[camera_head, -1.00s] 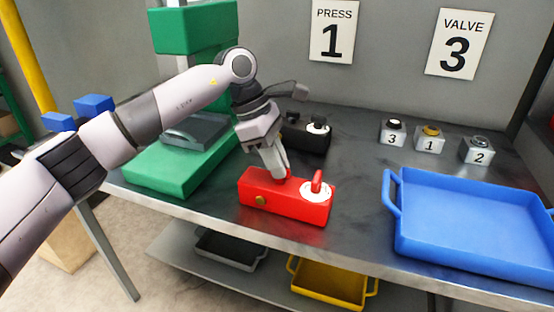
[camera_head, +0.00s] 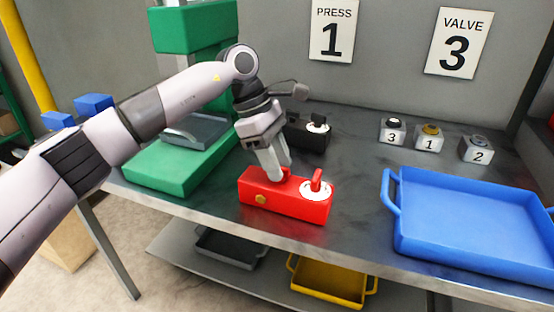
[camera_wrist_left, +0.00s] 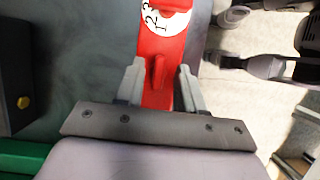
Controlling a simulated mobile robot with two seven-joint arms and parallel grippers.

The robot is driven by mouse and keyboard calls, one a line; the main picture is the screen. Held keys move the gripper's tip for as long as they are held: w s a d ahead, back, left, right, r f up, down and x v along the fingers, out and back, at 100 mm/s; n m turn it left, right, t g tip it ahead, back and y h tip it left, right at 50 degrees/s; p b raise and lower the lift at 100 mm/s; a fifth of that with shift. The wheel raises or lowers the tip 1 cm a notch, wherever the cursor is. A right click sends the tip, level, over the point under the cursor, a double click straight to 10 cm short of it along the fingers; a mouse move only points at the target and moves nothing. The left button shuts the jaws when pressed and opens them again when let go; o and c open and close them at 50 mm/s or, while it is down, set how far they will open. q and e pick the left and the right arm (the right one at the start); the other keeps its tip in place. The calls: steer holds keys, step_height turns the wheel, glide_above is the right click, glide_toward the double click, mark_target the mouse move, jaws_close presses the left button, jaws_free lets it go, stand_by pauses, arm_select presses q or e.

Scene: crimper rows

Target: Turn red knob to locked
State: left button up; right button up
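The red box (camera_head: 285,205) sits near the table's front edge. Its right end bears a red knob (camera_head: 316,182) on a white dial (camera_head: 306,194), whose numbers show in the left wrist view (camera_wrist_left: 166,20). A second red, narrow knob (camera_wrist_left: 157,75) stands on the other end of the box; the fingers mostly hide it in the head view. My left gripper (camera_head: 279,176) points down over that end. In the left wrist view its fingers (camera_wrist_left: 160,82) stand apart on either side of this knob, with gaps visible. My right gripper does not show clearly in any view.
A black box (camera_head: 308,136) with a white dial stands behind the red box. A green press (camera_head: 170,172) is at left. A blue tray (camera_head: 470,215) and several small numbered blocks (camera_head: 428,140) are at right. Bare table lies between the red box and the tray.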

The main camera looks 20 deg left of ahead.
arm_select(q)
steer(key=v, duration=0.7)
stand_by(0.6)
